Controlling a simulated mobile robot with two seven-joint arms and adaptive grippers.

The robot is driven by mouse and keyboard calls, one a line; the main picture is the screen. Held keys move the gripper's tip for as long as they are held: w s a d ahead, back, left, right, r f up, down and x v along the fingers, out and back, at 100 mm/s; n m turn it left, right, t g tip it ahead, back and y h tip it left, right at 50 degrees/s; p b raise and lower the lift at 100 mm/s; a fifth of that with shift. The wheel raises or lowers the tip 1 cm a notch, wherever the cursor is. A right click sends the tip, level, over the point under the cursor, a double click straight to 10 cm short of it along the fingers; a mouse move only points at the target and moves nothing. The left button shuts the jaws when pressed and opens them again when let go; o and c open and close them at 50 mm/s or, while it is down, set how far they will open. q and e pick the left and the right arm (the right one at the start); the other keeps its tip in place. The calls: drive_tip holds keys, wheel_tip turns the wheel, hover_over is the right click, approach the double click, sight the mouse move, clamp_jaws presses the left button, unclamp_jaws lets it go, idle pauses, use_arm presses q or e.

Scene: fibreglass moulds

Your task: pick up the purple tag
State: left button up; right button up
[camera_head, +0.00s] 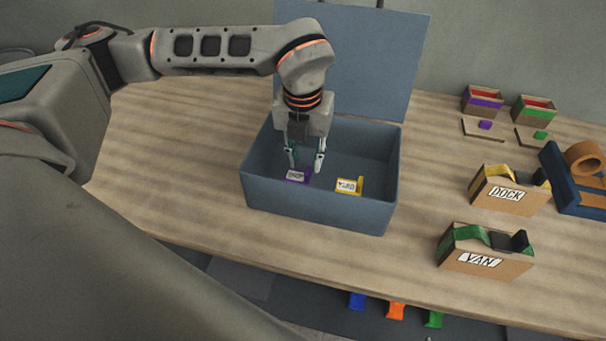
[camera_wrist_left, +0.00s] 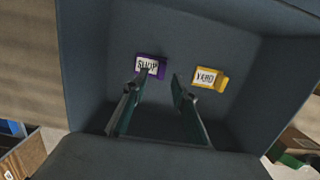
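The purple tag (camera_head: 298,177) lies on the floor of the open blue-grey box (camera_head: 318,208). Its white label reads something like "SHOP". In the left wrist view the purple tag (camera_wrist_left: 150,67) is just beyond the left fingertip. A yellow tag (camera_head: 349,186) labelled "YARD" lies to its right, and it also shows in the left wrist view (camera_wrist_left: 209,78). My left gripper (camera_head: 305,168) points down into the box, open and empty, its fingers apart above the purple tag. My right gripper is not in view.
The box's lid (camera_head: 365,60) stands raised at the back. Cardboard boxes labelled "DOCK" (camera_head: 508,194) and "VAN" (camera_head: 484,262) stand to the right. Two small boxes (camera_head: 484,101) with purple and green bands are behind them. A blue tape dispenser (camera_head: 572,190) is at far right. The table's left is clear.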

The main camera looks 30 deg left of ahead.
sight(308, 171)
use_arm(q)
drive_tip(key=f, duration=0.4)
drive_tip(key=shift+w+d, duration=0.1)
drive_tip(key=shift+w, duration=0.2)
clamp_jaws()
drive_tip(key=shift+r, duration=0.1)
